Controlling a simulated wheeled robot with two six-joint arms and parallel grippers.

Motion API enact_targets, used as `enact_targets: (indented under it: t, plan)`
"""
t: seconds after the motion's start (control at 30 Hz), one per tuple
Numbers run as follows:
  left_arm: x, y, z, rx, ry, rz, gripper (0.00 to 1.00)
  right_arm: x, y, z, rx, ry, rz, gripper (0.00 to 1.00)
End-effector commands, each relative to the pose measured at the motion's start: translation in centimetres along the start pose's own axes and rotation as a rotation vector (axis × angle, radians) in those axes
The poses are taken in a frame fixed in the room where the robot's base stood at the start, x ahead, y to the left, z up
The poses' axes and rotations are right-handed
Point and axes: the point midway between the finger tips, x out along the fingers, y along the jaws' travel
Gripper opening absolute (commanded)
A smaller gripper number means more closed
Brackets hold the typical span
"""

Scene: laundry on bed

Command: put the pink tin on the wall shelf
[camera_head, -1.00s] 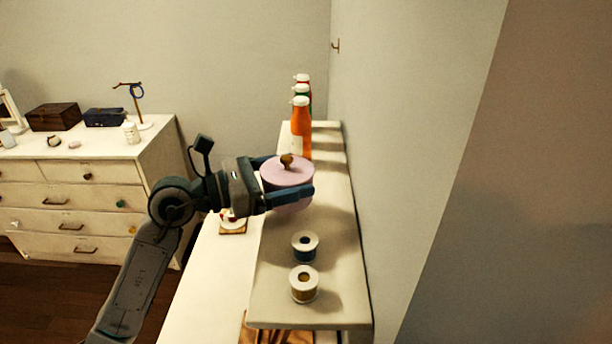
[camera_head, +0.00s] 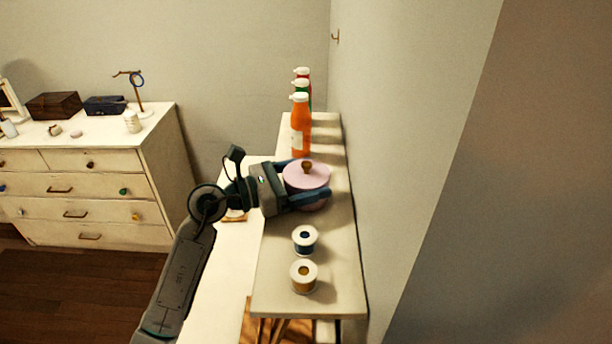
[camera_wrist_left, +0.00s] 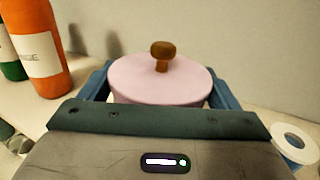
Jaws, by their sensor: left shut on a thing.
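The pink tin (camera_head: 307,176) is round, with a brown knob on its lid. It is upright at the wall shelf (camera_head: 330,240), between the bottles and the spools. I cannot tell whether its base touches the shelf. My left gripper (camera_head: 303,184) is shut on the tin, with one blue finger on each side of it. The left wrist view shows the tin (camera_wrist_left: 160,82) between the fingers, its lower part hidden by the gripper body. My right gripper is not in view.
Several bottles, the nearest an orange bottle (camera_head: 300,125), stand at the shelf's far end. A blue spool (camera_head: 305,240) and a yellow spool (camera_head: 303,276) stand nearer. The wall (camera_head: 400,150) runs along the right. A white dresser (camera_head: 90,190) is at the left.

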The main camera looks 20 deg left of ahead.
Motion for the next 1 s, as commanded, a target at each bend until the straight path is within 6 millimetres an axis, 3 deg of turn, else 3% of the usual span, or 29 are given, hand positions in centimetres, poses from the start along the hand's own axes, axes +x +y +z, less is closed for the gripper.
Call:
enact_targets:
  t: [0.13, 0.17, 0.23, 0.57, 1.0]
  plan:
    - [0.0, 0.0, -0.4, 0.0, 0.0, 0.0, 0.59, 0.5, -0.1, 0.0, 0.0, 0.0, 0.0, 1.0]
    - [0.0, 0.0, -0.3, 0.0, 0.0, 0.0, 0.89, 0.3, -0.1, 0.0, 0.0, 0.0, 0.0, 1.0]
    - [0.0, 0.0, -0.2, 0.0, 0.0, 0.0, 1.0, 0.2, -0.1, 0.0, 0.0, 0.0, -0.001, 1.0]
    - [-0.1, 0.0, 0.1, 0.001, 0.001, 0.0, 1.0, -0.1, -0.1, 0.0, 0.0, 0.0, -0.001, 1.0]
    - [-4.8, 0.1, -0.4, 0.005, 0.005, 0.002, 1.0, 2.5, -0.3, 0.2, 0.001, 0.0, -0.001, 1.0]
